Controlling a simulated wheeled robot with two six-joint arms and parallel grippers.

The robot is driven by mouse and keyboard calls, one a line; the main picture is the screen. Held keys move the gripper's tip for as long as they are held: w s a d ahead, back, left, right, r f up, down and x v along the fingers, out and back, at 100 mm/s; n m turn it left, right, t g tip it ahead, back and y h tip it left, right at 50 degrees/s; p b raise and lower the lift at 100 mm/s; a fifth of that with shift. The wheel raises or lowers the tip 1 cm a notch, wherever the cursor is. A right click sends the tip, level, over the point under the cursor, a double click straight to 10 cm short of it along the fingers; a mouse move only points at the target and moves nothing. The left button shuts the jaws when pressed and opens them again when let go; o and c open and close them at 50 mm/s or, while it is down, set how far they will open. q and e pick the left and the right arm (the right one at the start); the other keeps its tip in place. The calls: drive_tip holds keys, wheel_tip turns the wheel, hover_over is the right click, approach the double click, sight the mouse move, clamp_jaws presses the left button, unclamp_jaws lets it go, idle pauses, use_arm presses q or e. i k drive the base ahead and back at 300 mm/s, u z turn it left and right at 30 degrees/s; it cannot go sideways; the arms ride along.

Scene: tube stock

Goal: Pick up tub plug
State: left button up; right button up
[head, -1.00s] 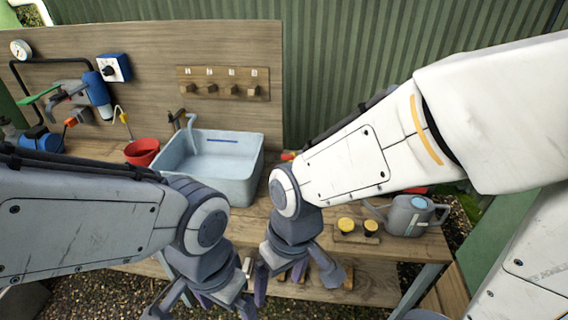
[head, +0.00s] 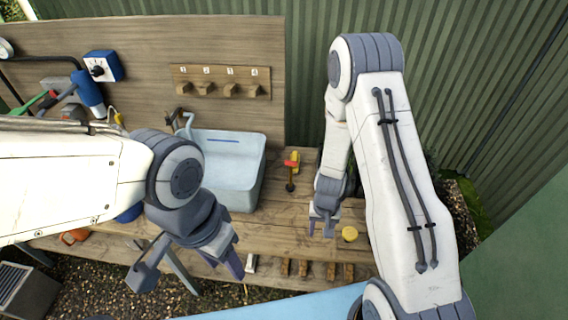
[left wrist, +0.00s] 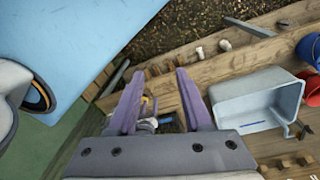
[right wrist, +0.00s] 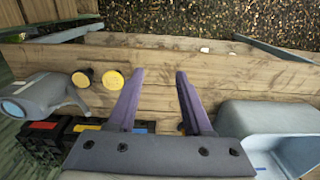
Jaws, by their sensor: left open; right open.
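The pale blue tub (head: 240,195) stands on the wooden bench; its wall also shows in the left wrist view (left wrist: 238,100) and the right wrist view (right wrist: 260,112). I cannot tell for sure which thing is the tub plug. A small dark round piece (head: 290,187) lies on the bench just right of the tub, below a red and yellow item (head: 292,163). My right gripper (head: 320,231) is open and empty over the bench, right of that piece. My left gripper (head: 190,272) is open and empty in front of the bench, left of the right gripper.
A yellow round top (head: 349,233) shows beside my right gripper. Numbered wooden pegs (head: 229,90) hang behind the tub.

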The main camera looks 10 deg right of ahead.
sight(290, 186)
drive_tip(key=u, duration=0.05)
drive_tip(key=i, duration=1.2)
drive_tip(key=z, duration=0.1)
